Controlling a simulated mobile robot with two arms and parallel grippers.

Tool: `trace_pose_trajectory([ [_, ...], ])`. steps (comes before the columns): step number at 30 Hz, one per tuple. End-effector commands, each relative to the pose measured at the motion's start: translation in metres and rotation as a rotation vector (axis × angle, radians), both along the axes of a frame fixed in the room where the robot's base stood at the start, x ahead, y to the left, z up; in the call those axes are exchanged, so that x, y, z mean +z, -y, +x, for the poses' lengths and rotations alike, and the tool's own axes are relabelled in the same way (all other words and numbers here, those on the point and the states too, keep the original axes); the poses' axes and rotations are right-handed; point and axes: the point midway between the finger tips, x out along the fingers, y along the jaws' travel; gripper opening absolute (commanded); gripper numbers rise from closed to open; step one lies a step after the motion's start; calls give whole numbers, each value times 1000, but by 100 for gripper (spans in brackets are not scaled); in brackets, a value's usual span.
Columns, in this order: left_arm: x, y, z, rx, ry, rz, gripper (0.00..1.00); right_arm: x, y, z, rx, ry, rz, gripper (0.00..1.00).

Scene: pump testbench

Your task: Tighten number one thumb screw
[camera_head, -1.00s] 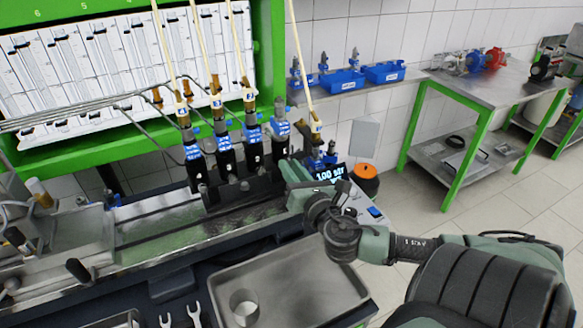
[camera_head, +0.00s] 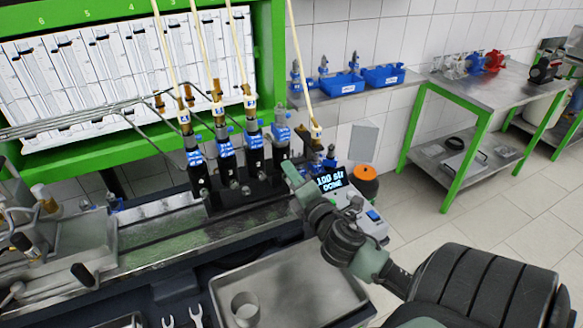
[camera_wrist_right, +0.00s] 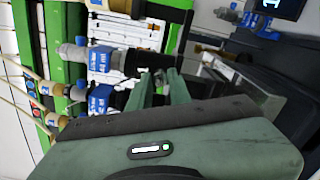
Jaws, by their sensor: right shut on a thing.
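The number one thumb screw is small and mostly hidden between my right fingertips. It belongs to the rightmost injector (camera_head: 282,134) of the row, a black body with a blue label and a grey top. My right gripper (camera_head: 290,170) reaches in from the lower right, at the lower part of that injector. In the right wrist view the green fingers (camera_wrist_right: 160,80) are closed at a dark screw head beside the injector's black body (camera_wrist_right: 140,62). Its blue label (camera_wrist_right: 100,60) shows to the left. My left gripper is not in view.
Other injectors (camera_head: 225,147) with pale hoses stand close by on the left. A lit display (camera_head: 330,183) and an orange-topped container (camera_head: 366,176) are right of the gripper. A metal tray (camera_head: 290,285) lies in front. A green-legged table (camera_head: 470,105) stands at the right.

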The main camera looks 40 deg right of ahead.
Motion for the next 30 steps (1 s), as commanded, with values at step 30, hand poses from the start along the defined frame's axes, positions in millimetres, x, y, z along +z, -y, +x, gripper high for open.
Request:
trace_pose_trajectory([
  [30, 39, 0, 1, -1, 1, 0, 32, 1, 1, -1, -4, 272, 865, 0],
])
